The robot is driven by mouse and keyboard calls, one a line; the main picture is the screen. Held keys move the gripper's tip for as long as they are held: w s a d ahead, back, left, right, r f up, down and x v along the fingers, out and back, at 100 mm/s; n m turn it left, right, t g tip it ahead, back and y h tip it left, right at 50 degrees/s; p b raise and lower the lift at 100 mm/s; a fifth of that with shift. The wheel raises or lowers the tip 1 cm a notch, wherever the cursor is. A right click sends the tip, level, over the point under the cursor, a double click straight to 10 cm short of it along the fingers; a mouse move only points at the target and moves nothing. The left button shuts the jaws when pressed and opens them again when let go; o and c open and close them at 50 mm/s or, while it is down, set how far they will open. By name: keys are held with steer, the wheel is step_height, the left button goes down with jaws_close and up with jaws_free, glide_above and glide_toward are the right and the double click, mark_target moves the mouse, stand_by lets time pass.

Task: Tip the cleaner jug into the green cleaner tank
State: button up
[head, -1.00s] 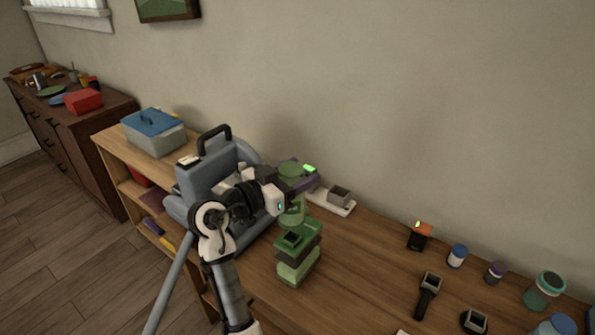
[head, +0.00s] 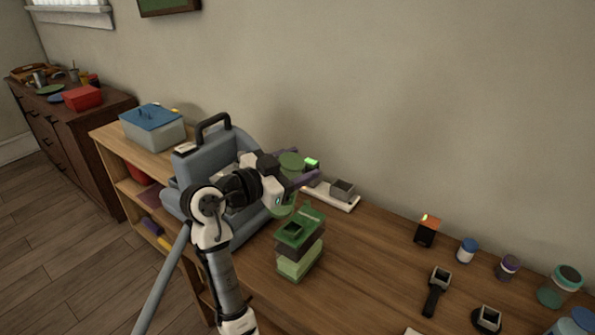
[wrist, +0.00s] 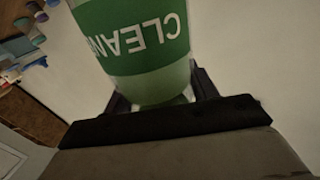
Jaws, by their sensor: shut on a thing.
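My gripper (head: 296,168) is shut on the green cleaner jug (head: 291,160), with purple fingers on its sides. In the wrist view the jug (wrist: 143,45) fills the top middle, its green label reading "CLEAN" upside down, between the fingers of my gripper (wrist: 162,95). The green cleaner tank (head: 299,262) stands on the wooden bench, with a dark green top that has a square opening. The jug is held above the bench, just behind and left of the tank top. Part of the jug is hidden by my gripper, and I cannot tell its exact tilt.
A large blue-grey case (head: 245,142) with a black handle stands close behind and left of my arm. A white strip with a grey socket (head: 342,189) lies behind the tank. An orange-topped black block (head: 427,230) and several small jars stand right.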

steer(key=shift+w+a+f+m+y+b, duration=0.15)
steer(key=shift+f+m+y+b, duration=0.15)
steer(key=shift+f+m+b, duration=1)
steer(key=shift+w+a+f+m+y+b, duration=0.15)
steer(key=shift+f+m+y+b, duration=0.25)
steer(key=shift+b, duration=1.6)
steer(key=f+m+b, duration=0.1)
steer(key=b, duration=0.2)
steer(key=f+m+b, duration=0.1)
steer(key=f+b, duration=0.1)
steer(key=shift+a+f+m+y+b, duration=0.2)
steer(key=shift+f+m+y+b, duration=0.1)
steer(key=shift+m+b, duration=0.1)
steer(key=shift+r, duration=0.1)
steer(key=shift+w+a+f+m+t+y+b, duration=0.15)
steer(key=shift+f+m+y+b, duration=0.35)
steer(key=shift+b, duration=1.1)
steer(key=shift+a+f+m+t+y+b, duration=0.1)
steer(key=shift+f+m+t+y+b, duration=0.1)
steer(key=shift+f+m+b, duration=1)
stand_by(0.9)
